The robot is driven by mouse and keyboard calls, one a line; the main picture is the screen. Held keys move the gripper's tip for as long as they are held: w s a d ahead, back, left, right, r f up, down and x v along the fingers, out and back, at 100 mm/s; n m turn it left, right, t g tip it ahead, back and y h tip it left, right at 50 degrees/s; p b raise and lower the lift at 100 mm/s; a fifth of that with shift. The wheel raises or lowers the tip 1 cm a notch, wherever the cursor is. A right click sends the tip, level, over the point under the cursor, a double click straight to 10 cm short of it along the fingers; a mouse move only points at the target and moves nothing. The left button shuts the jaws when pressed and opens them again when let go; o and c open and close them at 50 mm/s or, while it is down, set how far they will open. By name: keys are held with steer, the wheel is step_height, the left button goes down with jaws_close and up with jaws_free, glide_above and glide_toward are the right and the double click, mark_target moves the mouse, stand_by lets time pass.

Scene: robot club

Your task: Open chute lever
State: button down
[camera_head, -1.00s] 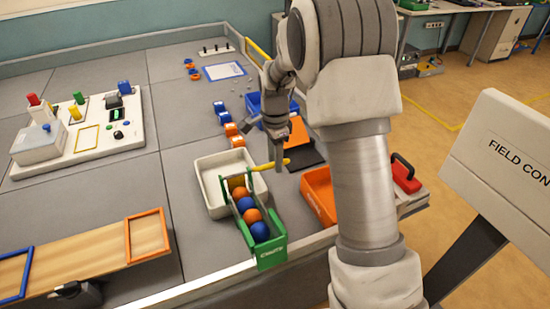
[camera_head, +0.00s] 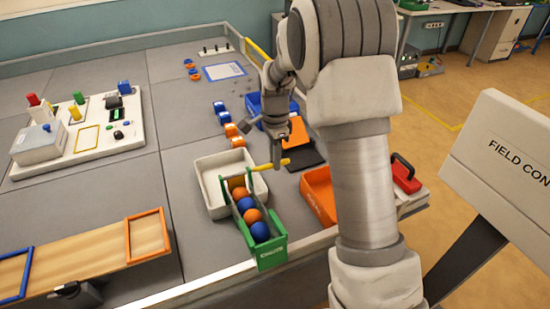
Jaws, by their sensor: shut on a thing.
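The green chute (camera_head: 268,250) stands at the table's front edge, holding several orange and blue balls in a row. Its yellow lever (camera_head: 262,167) sticks out to the right from the chute's far end, roughly level. My gripper (camera_head: 277,165) points down and is shut on the lever; the lever's yellow end (camera_head: 285,162) shows just right of the fingers. The exact finger contact is too small to see clearly. A white tray (camera_head: 210,199) sits at the chute's far end, partly hidden by it.
An orange bin (camera_head: 318,190) and a red-handled item (camera_head: 404,175) lie right of the chute, partly behind my arm. Blue and orange blocks (camera_head: 231,130) stand beyond the tray. A white sign (camera_head: 505,150) stands at the right.

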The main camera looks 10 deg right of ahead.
steer(key=shift+s+f+b, duration=0.1)
steer(key=shift+b, duration=0.2)
stand_by(0.4)
steer(key=s+f+t+b, duration=0.2)
steer(key=f+b, duration=0.7)
steer(key=s+d+f+t+b, duration=0.1)
steer(key=s+f+t+b, duration=0.1)
steer(key=f+b, duration=0.7)
steer(key=shift+s+d+f+y, duration=0.2)
steer(key=shift+s+f+y, duration=0.2)
steer(key=shift+s+f, duration=0.3)
steer(key=c, duration=0.8)
jaws_free()
steer(key=shift+r, duration=0.1)
steer(key=shift+a+r, duration=0.1)
